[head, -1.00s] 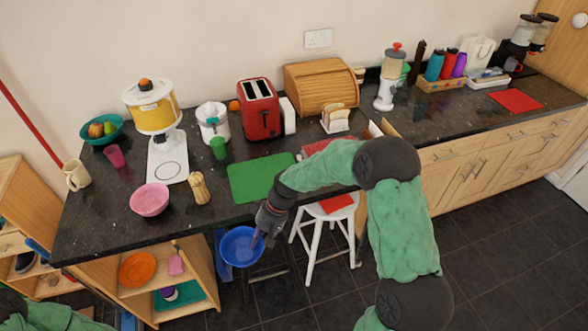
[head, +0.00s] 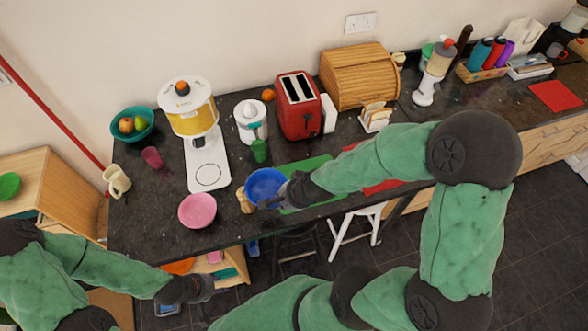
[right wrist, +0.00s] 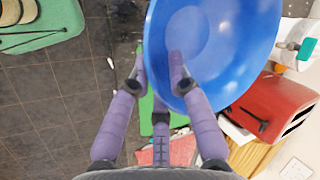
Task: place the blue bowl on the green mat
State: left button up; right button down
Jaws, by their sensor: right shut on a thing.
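The blue bowl (head: 262,185) is in my right gripper (head: 283,192), which is shut on its rim. In the head view the bowl overlaps the left end of the green mat (head: 306,166); my right gripper and forearm hide part of the mat. In the right wrist view the bowl (right wrist: 215,45) is between the fingertips (right wrist: 163,68), and a strip of the mat (right wrist: 146,108) shows below and behind it. The bowl appears to be held above the counter. My left gripper (head: 203,288) is low at the left, in front of the counter; its fingers are too dark to read.
A pepper mill (head: 245,200) stands close beside the bowl, and a pink bowl (head: 197,211) is farther left. A green cup (head: 260,151) and a red toaster (head: 299,105) stand behind. A red cloth (head: 382,187) lies right of the mat.

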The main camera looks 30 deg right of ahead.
jog(key=shift+w+d+f, duration=0.15)
jog(key=shift+d, duration=0.2)
jog(key=w+d+f+b, duration=0.1)
jog(key=d+f+b, duration=0.1)
jog(key=d+f, duration=0.1)
jog(key=w+d+f+b, duration=0.2)
jog(key=d+f, duration=0.1)
jog(key=d, duration=0.1)
jog(key=w+d+f+b, duration=0.1)
jog(key=d+f+b, duration=0.1)
jog(key=d, duration=0.2)
jog(key=shift+w+d+f, duration=0.3)
jog(key=shift+d+f, duration=0.05)
jog(key=shift+f, duration=0.05)
jog(key=shift+d+f+b, duration=0.15)
jog(key=shift+f+b, duration=0.1)
jog(key=shift+b, duration=0.1)
jog(key=shift+d+f+b, duration=0.15)
jog(key=shift+f+b, duration=0.4)
jog(key=shift+f, duration=1)
jog(key=shift+w+f, duration=0.1)
jog(key=shift+f, duration=0.05)
jog(key=c, duration=1.2)
grip_release()
jog(key=shift+o, duration=0.2)
